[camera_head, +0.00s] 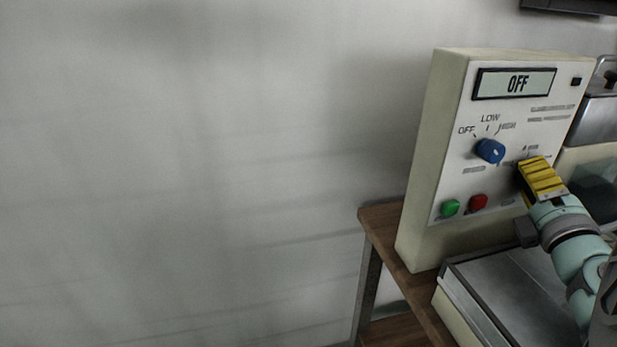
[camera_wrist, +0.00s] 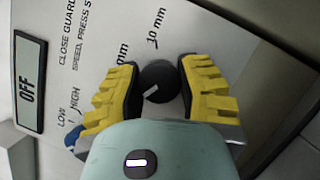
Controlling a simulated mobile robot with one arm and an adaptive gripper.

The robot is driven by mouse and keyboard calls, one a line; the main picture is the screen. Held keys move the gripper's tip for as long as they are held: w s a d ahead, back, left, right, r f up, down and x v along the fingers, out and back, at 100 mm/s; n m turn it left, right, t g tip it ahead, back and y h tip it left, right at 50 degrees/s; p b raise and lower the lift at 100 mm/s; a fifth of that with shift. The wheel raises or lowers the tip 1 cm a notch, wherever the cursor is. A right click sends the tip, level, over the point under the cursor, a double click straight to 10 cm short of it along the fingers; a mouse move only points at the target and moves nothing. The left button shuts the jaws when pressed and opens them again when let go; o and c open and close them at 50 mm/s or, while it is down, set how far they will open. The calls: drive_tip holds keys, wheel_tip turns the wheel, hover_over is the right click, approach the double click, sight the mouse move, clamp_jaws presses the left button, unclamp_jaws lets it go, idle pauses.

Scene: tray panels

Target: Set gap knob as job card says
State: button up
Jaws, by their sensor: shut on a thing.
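The panel machine (camera_head: 425,150) stands on a wooden bench, and its display (camera_head: 517,83) reads OFF. My gripper (camera_head: 523,170) is at the right of the panel face and covers the gap knob there. In the wrist view my gripper (camera_wrist: 158,86) has its yellow fingers on both sides of the round black gap knob (camera_wrist: 162,76), shut on it. The knob's white mark points to the lower left in that view. A "10 mm" label is readable; another "mm" label is partly hidden by a finger. I see no job card.
A blue speed knob (camera_head: 490,151) sits left of my gripper, with OFF, LOW and HIGH marks. A green button (camera_head: 450,208) and a red button (camera_head: 478,202) are below it. A metal-topped unit (camera_head: 490,295) stands in front. The wall side at left is clear.

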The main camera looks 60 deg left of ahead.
drive_tip(key=o, duration=1.2)
drive_tip(key=shift+r+p, duration=0.15)
drive_tip(key=shift+p, duration=0.2)
